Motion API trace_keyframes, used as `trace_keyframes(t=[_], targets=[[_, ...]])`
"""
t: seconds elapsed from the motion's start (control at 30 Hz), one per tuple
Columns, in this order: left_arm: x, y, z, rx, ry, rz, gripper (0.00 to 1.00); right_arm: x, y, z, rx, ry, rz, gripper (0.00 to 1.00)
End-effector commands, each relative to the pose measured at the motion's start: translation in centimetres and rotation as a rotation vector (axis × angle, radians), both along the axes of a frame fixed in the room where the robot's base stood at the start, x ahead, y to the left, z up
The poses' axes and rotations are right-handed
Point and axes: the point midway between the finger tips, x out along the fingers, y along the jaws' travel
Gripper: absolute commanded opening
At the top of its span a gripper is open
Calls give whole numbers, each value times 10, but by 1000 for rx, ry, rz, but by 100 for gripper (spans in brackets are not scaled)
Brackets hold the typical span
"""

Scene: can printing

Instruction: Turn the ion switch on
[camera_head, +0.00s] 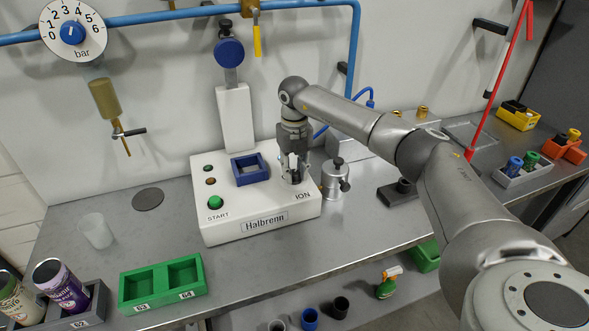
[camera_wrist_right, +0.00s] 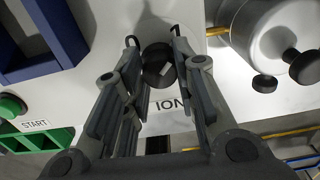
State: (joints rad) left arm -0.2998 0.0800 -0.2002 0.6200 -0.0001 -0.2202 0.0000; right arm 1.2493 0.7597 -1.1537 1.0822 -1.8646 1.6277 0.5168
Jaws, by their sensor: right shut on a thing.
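The white Halbrenn machine (camera_head: 217,185) stands on the steel bench, with the label ION at its front right. My right gripper (camera_head: 294,176) points down over the ION switch, which it mostly hides in the head view. In the right wrist view, the switch is a round black knob (camera_wrist_right: 158,65) with a light mark on it, just above the ION label (camera_wrist_right: 171,104). The fingertips of my right gripper (camera_wrist_right: 155,45) are on either side of the knob, and the gripper is shut on it. My left gripper is not in view.
The green START button (camera_head: 215,202) and a blue square frame (camera_head: 250,169) are on the machine, left of the gripper. A metal cylinder (camera_head: 334,180) with black knobs stands close on the right. A green two-pocket tray (camera_head: 162,284) lies at the front left.

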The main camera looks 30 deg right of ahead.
Motion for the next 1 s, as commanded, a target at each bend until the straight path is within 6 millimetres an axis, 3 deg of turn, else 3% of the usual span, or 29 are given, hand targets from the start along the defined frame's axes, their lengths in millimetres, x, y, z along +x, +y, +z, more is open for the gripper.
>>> trace_keyframes(t=[0.23, 0.27, 0.43, 0.77, 1.0], targets=[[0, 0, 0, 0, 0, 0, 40, 1, -1, 2, 0, -5, -3, 2], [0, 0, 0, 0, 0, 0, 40, 1, -1, 2, -1, -6, -2, 27], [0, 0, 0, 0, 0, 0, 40, 1, -1, 1, 0, -4, -1, 49], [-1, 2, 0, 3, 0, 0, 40, 0, 0, 2, 0, -2, 0, 49], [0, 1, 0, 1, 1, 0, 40, 2, 0, 35, -1, -6, 0, 49]])
